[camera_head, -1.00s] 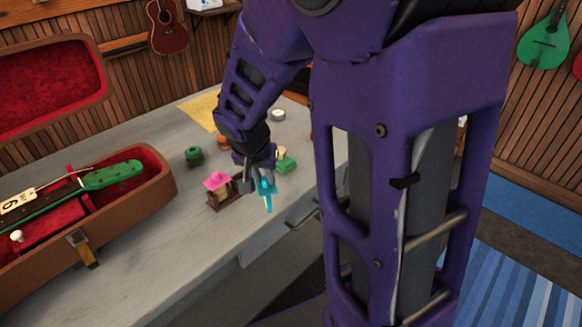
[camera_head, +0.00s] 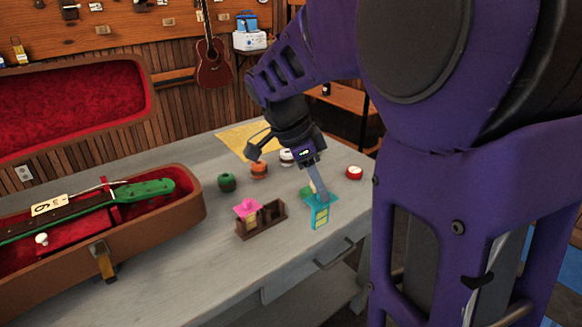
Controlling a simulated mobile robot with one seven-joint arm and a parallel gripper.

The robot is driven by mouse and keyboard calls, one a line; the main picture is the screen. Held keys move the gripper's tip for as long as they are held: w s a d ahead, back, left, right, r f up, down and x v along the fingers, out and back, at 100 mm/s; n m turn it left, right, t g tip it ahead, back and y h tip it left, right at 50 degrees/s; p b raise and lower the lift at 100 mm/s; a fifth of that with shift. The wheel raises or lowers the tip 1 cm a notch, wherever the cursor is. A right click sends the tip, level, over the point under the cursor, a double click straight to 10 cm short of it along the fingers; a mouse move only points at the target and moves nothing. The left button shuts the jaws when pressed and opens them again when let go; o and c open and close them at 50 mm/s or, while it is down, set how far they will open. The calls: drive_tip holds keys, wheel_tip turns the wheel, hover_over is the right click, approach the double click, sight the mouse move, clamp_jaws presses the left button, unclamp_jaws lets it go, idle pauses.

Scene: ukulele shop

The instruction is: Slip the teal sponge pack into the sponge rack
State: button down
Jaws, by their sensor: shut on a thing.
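The teal sponge pack (camera_head: 321,212) hangs upright in my gripper (camera_head: 318,192), which is shut on its upper part. It is to the right of the brown sponge rack (camera_head: 262,231) and apart from it; its exact height above the counter is hard to tell. The rack stands on the grey counter. A pink-topped pack (camera_head: 247,208) sits in its left compartment, and the compartments to the right look empty. A green item (camera_head: 305,191) behind the teal pack is mostly hidden by it and my gripper.
Several small round items stand behind, among them a green one (camera_head: 227,182), an orange one (camera_head: 259,171) and a red one (camera_head: 354,173). An open brown case (camera_head: 150,232) with a green-headed instrument lies left. The counter's front edge is close to the rack.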

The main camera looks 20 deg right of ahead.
drive_tip(key=shift+w+a+p, duration=1.7)
drive_tip(key=shift+w+p, duration=0.1)
drive_tip(key=shift+w, duration=2.3)
drive_tip(key=shift+w+a+p, duration=1.7)
drive_tip(key=shift+w+p, duration=0.05)
drive_tip(key=shift+w, duration=2.35)
wheel_tip(320, 180, down, 9)
drive_tip(key=b, duration=0.6)
drive_tip(key=shift+f, duration=0.2)
drive_tip(key=c, duration=0.7)
unclamp_jaws()
drive_tip(key=shift+o, duration=0.2)
drive_tip(key=shift+r, duration=0.15)
